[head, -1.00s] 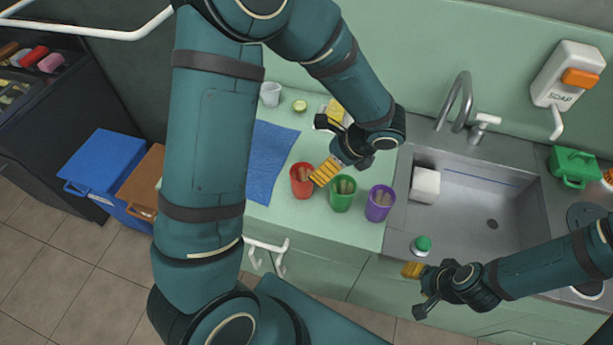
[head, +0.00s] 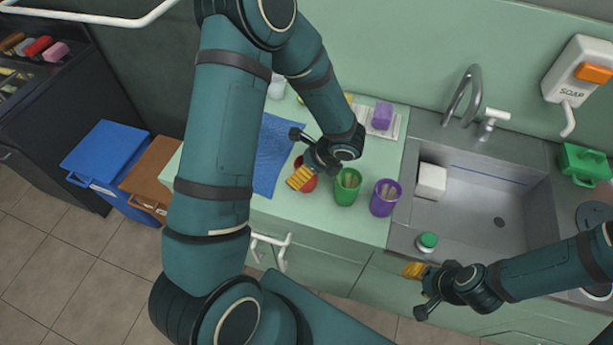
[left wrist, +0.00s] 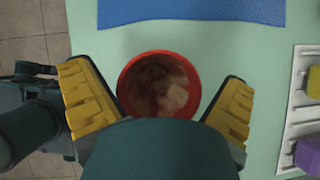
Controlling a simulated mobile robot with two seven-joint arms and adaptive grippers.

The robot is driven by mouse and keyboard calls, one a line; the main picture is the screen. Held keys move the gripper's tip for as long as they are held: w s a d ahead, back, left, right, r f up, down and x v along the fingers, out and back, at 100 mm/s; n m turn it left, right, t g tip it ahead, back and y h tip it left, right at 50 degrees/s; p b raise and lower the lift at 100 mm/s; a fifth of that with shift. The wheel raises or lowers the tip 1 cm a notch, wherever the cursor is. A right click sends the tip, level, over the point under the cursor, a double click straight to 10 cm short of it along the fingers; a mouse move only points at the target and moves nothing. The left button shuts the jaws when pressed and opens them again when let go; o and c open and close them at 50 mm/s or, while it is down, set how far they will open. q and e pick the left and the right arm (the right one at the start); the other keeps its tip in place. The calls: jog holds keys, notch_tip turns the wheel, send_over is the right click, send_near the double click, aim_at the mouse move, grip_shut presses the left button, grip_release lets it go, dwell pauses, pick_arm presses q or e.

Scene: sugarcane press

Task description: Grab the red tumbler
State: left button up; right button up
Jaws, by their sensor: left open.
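The red tumbler (head: 311,185) stands on the pale green counter, partly hidden by my left gripper in the head view. In the left wrist view the red tumbler (left wrist: 124,84) shows its round rim from above, with blurred brownish contents inside. My left gripper (head: 297,160) is over it with its yellow-padded fingers apart. In the left wrist view the tumbler lies between the two fingers of my left gripper (left wrist: 157,95), with a gap visible at the right finger. My right gripper (head: 417,290) is in front of the counter, empty, with its fingers apart.
A green tumbler (head: 347,187) and a purple tumbler (head: 385,198) holding sticks stand to the right. A blue cloth (head: 270,160) lies to the left. A purple sponge (head: 382,116) sits on a white tray (head: 367,128) behind. The sink (head: 485,200) is farther right.

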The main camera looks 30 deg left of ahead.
pick_arm(q)
jog(key=shift+a+f, duration=0.1)
jog(key=shift+f, duration=0.15)
jog(key=c, duration=1.2)
jog(key=shift+r, duration=0.15)
